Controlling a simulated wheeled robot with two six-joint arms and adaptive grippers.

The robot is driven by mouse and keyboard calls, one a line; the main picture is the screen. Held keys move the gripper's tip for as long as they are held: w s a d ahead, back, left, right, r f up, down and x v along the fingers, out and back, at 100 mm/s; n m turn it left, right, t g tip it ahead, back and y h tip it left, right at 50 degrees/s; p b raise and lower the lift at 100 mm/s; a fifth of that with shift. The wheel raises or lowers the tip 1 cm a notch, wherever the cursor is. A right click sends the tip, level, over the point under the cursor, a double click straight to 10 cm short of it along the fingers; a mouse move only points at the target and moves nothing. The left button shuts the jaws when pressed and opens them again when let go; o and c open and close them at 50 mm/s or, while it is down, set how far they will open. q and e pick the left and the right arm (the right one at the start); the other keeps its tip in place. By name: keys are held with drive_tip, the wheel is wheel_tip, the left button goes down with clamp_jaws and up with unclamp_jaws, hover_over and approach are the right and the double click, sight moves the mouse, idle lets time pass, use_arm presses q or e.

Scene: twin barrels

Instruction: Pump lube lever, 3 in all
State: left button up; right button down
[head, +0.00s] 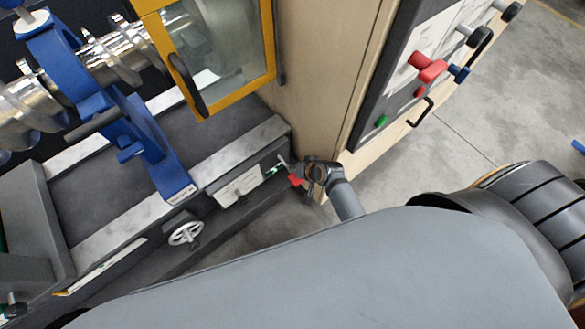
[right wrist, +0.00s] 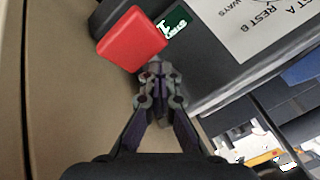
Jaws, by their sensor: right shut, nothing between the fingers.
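The lube lever has a red block-shaped handle (right wrist: 131,39), seen large at the top of the right wrist view, beside a small green label. In the head view the red handle (head: 295,180) is small and partly hidden by my gripper, at the right end of the machine bed. My right gripper (head: 313,172) is right beside it. In the right wrist view the gripper (right wrist: 158,80) is shut with nothing between its fingers, its tips just below the red handle. I cannot tell if they touch. My left gripper is not in view.
A beige cabinet wall (head: 325,80) stands close beside the lever. A yellow-framed door (head: 215,50) hangs above the bed. A control panel with a red knob (head: 430,72) is at upper right. A handwheel (head: 186,233) sits on the bed's front. Open floor lies at right.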

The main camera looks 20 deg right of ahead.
drive_tip(key=shift+s+f, duration=0.1)
drive_tip(key=shift+f, duration=0.15)
drive_tip(key=shift+r, duration=0.1)
idle(0.6)
drive_tip(key=shift+w+r+p, duration=0.15)
drive_tip(key=shift+r+p, duration=0.8)
drive_tip(key=shift+p, duration=0.05)
drive_tip(key=shift+w+r+p, duration=0.15)
drive_tip(key=shift+r+p, duration=0.75)
drive_tip(key=shift+p, duration=0.1)
drive_tip(key=shift+a, duration=0.1)
drive_tip(key=r+p, duration=0.5)
drive_tip(key=shift+w+a, duration=0.1)
drive_tip(key=shift+w, duration=0.25)
